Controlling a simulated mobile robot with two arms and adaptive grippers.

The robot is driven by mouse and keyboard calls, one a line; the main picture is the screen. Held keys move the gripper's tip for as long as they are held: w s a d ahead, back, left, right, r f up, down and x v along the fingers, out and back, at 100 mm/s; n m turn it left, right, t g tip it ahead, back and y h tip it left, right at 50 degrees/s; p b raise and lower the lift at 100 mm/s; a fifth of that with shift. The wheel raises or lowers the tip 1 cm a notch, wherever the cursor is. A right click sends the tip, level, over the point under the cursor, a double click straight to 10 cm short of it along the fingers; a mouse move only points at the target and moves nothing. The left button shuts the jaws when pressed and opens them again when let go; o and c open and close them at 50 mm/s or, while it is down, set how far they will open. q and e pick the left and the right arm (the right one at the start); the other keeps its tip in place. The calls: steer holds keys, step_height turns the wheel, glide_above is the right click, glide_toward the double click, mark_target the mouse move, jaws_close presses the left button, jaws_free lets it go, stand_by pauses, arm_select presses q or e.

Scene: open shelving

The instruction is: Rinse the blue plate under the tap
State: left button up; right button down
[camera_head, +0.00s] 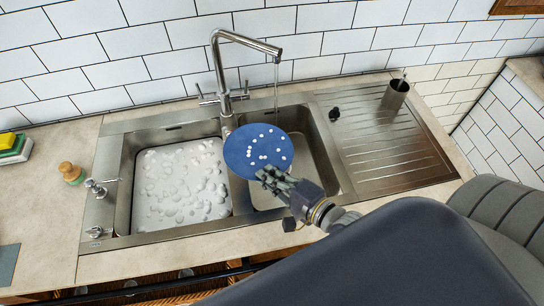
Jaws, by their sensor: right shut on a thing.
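The blue plate (240,158) is tilted over the right basin, with several white spots, like foam, on its face. My right gripper (267,176) is shut on the plate's lower rim. The steel tap (222,75) stands behind the basins, its spout turned to the right. A thin stream of water (276,92) falls from the spout toward the plate's upper right edge. I cannot tell whether the water strikes the plate or passes behind it. The plate hides part of the right basin (318,165). My left gripper is not in view.
The left basin (185,185) is full of white foam. A ribbed drainboard (385,140) with a metal cup (396,95) lies to the right. A wooden-handled brush (70,173) and sponges (12,147) lie on the left counter. The tiled wall rises behind.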

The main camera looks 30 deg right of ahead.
mark_target(286, 146)
steer(key=shift+w+d+r+p, duration=0.3)
steer(key=shift+d+r+p, duration=0.1)
steer(key=shift+r, duration=0.2)
steer(key=shift+w+d+f, duration=0.15)
steer(key=w+d+b, duration=0.1)
steer(key=d+b, duration=0.1)
steer(key=w+d+f+b, duration=0.1)
steer(key=w+d+b, duration=0.1)
steer(key=shift+w+f, duration=0.15)
steer(key=shift+w, duration=0.1)
steer(key=w+d+b, duration=0.1)
steer(key=b, duration=0.1)
steer(key=w+d+f+b, duration=0.1)
steer(key=d, duration=0.1)
steer(key=shift+w+d+b, duration=0.1)
steer(key=shift+w+b, duration=0.25)
arm_select(q)
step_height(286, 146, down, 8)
steer(key=b, duration=0.1)
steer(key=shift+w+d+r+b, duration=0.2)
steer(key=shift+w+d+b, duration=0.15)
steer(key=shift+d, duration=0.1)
arm_select(e)
steer(key=shift+w+d+f, duration=0.15)
steer(key=shift+w+d, duration=1.25)
steer(key=shift+d, duration=0.1)
steer(key=shift+s, duration=0.1)
